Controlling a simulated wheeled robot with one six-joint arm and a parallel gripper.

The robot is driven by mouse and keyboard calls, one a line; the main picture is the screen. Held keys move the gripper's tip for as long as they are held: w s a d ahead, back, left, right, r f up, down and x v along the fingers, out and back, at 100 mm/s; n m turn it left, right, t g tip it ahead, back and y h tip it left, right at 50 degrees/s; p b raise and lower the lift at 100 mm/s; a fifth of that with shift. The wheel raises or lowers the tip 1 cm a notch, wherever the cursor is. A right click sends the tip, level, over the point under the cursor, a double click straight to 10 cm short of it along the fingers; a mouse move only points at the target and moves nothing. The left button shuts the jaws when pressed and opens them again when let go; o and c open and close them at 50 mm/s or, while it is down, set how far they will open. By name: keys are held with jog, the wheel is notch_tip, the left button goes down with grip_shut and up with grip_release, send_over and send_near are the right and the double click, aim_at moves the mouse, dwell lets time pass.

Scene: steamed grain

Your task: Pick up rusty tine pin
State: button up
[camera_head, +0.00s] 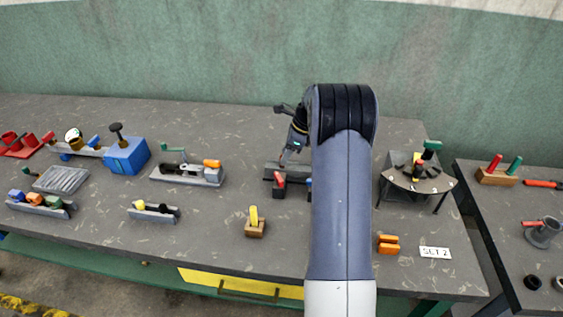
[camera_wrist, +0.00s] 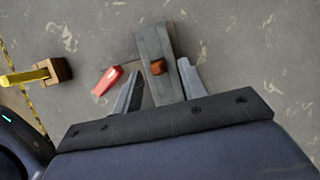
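A small rusty brown piece (camera_wrist: 157,67), which looks like the rusty tine pin, shows in the wrist view on a grey bar-shaped holder (camera_wrist: 153,42). My gripper (camera_wrist: 160,66) is open there, with one finger on each side of the holder and the rusty piece in the gap between them. I cannot tell how far above it the fingertips are. In the head view my gripper (camera_head: 284,160) points down over the dark grey holder (camera_head: 270,167) at the middle of the bench. The rusty piece cannot be made out in the head view.
A red-handled piece (camera_wrist: 108,80) lies close left of the fingers; it also shows in the head view (camera_head: 280,180). A wooden block (camera_head: 255,229) with a yellow handle stands nearer the front.

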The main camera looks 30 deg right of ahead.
jog(key=shift+x, duration=0.9)
jog(key=shift+s, duration=0.1)
jog(key=shift+c, duration=0.2)
grip_shut()
